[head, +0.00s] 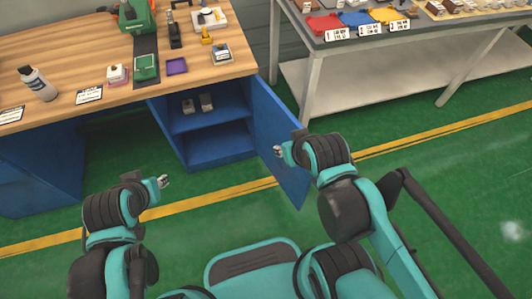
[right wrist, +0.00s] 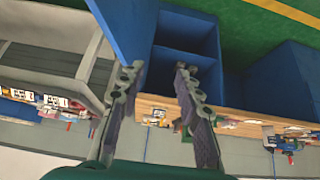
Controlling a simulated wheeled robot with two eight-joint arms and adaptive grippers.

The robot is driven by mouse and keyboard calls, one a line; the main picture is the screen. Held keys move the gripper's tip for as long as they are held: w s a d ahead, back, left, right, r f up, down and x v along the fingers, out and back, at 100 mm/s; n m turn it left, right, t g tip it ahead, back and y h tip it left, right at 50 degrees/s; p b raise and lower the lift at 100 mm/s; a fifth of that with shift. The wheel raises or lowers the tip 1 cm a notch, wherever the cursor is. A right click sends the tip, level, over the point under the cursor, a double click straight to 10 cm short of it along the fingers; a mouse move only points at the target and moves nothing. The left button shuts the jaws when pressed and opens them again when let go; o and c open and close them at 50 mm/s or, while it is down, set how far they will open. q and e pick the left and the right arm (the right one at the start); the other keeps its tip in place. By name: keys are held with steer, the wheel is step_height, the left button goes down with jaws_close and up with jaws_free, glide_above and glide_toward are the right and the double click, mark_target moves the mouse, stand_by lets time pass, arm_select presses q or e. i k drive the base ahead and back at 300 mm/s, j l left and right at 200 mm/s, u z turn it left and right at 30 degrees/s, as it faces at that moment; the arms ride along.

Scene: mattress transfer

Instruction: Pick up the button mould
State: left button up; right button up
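Two small grey blocks (head: 188,106) (head: 206,102) sit side by side on the upper shelf of the open blue cabinet (head: 212,118). I cannot tell whether either is the button mould; no label on them is readable. My right gripper (head: 278,152) is in front of the open cabinet door, right of the compartments. In the right wrist view its two fingers (right wrist: 157,85) are apart with nothing between them. My left gripper (head: 163,182) is over the floor, left of and in front of the cabinet, apart from everything; its fingers are too small to judge.
The blue door (head: 278,135) stands swung out on the right. A grey table (head: 345,43) stands at right. Green floor in front is clear.

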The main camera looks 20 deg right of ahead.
mark_target(37, 82)
steer(key=l+u, duration=0.25)
steer(key=l, duration=0.2)
steer(key=k+l+u, duration=0.2)
steer(key=l, duration=0.2)
steer(key=k+l+u, duration=0.1)
steer(key=l+u, duration=0.15)
steer(key=l, duration=0.15)
steer(key=k+l+u, duration=0.25)
steer(key=l, duration=0.15)
steer(key=k+l, duration=0.15)
steer(key=l, duration=0.2)
steer(key=k+l, duration=0.15)
steer(key=l, duration=0.2)
steer(key=k+l, duration=0.15)
steer(key=l, duration=0.2)
steer(key=k+l, duration=0.1)
steer(key=l, duration=0.25)
steer(key=i+j, duration=0.45)
steer(key=j, duration=0.25)
steer(key=i+j+u, duration=0.1)
steer(key=i+j, duration=0.35)
steer(key=j, duration=0.25)
steer(key=i+j, duration=0.5)
steer(key=j, duration=0.15)
steer(key=i+j+u, duration=0.1)
steer(key=i+j, duration=0.4)
steer(key=j, duration=0.2)
